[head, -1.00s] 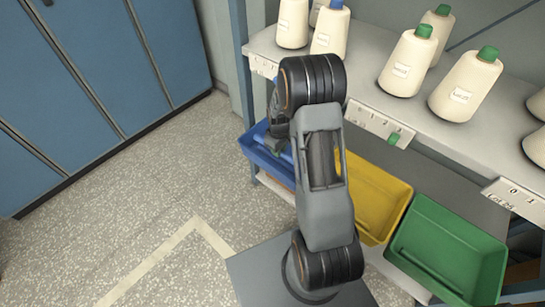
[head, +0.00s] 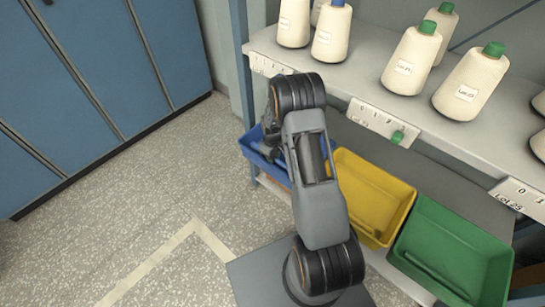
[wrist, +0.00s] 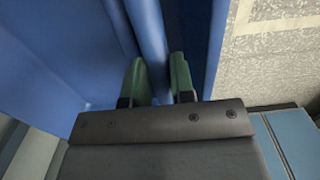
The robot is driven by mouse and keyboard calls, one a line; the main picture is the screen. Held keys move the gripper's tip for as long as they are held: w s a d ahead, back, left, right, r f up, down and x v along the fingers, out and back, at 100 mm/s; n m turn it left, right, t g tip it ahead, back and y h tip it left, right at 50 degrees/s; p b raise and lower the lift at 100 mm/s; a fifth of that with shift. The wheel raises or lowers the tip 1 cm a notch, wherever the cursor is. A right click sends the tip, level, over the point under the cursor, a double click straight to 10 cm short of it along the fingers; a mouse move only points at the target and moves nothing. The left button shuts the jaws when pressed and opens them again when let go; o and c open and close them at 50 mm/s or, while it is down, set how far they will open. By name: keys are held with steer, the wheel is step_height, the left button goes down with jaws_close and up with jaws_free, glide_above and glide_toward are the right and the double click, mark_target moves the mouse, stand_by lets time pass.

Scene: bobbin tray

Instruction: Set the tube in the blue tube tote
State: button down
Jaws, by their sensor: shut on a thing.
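The blue tube tote (head: 251,152) sits on the lower shelf at the left end of the row of bins, partly hidden behind my arm. In the wrist view its blue walls (wrist: 60,50) fill the upper left and a strip to the right of the tube. My gripper (wrist: 159,78) has green fingertips shut on a blue tube (wrist: 151,35), which extends away from the jaws. In the head view my gripper (head: 268,150) is at the blue tote, down at its opening. I cannot tell whether the tube touches the tote floor.
A yellow bin (head: 372,188) and a green bin (head: 455,243) stand to the right of the blue tote. Above them a shelf (head: 365,75) holds several cream yarn cones. Blue cabinets (head: 95,75) stand at the left, with open speckled floor (head: 150,190) between.

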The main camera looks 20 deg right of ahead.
steer(key=shift+f, duration=0.1)
steer(key=shift+f+b, duration=0.5)
steer(key=shift+b, duration=0.05)
steer(key=c, duration=1.2)
jaws_free()
steer(key=shift+c, duration=0.2)
steer(key=shift+r, duration=0.15)
step_height(320, 180, up, 8)
steer(key=shift+f+p, duration=0.2)
steer(key=shift+p, duration=1)
steer(key=s+a+r+m+t, duration=0.15)
steer(key=s+a+r, duration=0.35)
steer(key=r, duration=0.5)
steer(key=s+a+r+m+t, duration=0.1)
steer(key=s+a+r+m, duration=0.1)
steer(key=s+r, duration=0.65)
steer(key=s+a+r+m, duration=0.1)
steer(key=s+a+r, duration=0.1)
steer(key=s+r, duration=0.2)
steer(key=s, duration=0.3)
steer(key=shift+s+a+m+t, duration=0.15)
steer(key=shift+s+m+t, duration=0.05)
steer(key=shift+m+t, duration=0.15)
